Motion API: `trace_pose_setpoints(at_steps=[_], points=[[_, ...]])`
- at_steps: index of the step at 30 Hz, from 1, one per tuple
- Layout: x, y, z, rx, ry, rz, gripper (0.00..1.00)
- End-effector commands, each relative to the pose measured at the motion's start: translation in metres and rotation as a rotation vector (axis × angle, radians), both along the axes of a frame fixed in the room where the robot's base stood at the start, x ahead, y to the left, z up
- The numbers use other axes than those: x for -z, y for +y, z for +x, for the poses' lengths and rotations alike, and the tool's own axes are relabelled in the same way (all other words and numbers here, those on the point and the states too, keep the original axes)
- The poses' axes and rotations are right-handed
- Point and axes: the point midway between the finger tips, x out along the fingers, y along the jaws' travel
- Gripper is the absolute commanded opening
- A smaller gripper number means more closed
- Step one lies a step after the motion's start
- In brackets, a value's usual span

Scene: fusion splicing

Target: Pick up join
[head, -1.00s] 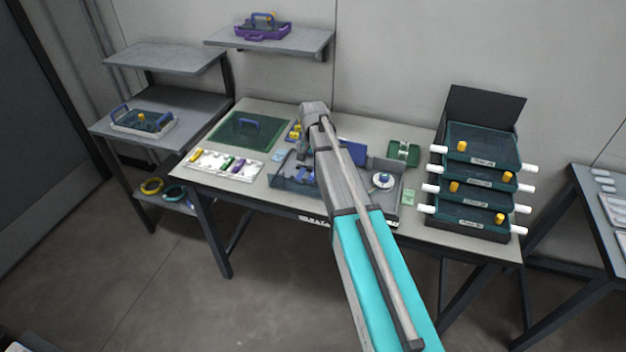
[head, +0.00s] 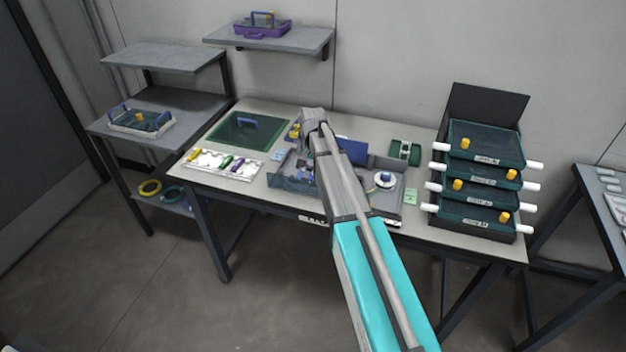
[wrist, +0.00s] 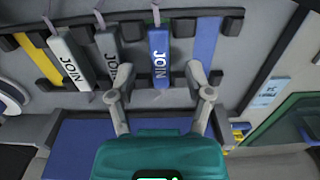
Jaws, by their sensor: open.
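In the wrist view, a blue bar marked JOIN (wrist: 160,57) stands in the middle, with a thin pale strand at its top. A grey bar marked JOIN (wrist: 71,60) leans to its left. My gripper (wrist: 158,82) is open, with one finger on each side of the blue bar's lower end. I cannot tell whether the fingers touch it. In the head view, my arm hides much of the splicing station (head: 292,183), and the bars and fingertips cannot be made out there.
On the table (head: 400,226) are a green mat (head: 240,135) and a white tray (head: 207,167) of coloured pieces at left, a white reel (head: 384,180) and small green holder (head: 405,151) right of my arm. Stacked dark trays (head: 482,180) stand at the right end.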

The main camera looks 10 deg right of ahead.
Motion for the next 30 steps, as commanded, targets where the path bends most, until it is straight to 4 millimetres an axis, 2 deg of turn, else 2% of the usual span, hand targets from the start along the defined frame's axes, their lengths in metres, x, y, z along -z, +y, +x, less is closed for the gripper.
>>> trace_pose_setpoints(at_steps=[1,8,28,30], points=[[0.008,0.0,0.0,0.0,0.0,0.0,0.66],[0.019,0.0,0.0,0.0,0.0,0.0,0.66],[0.019,0.0,0.0,0.0,0.0,0.0,0.66],[0.019,0.0,0.0,0.0,0.0,0.0,0.55]])
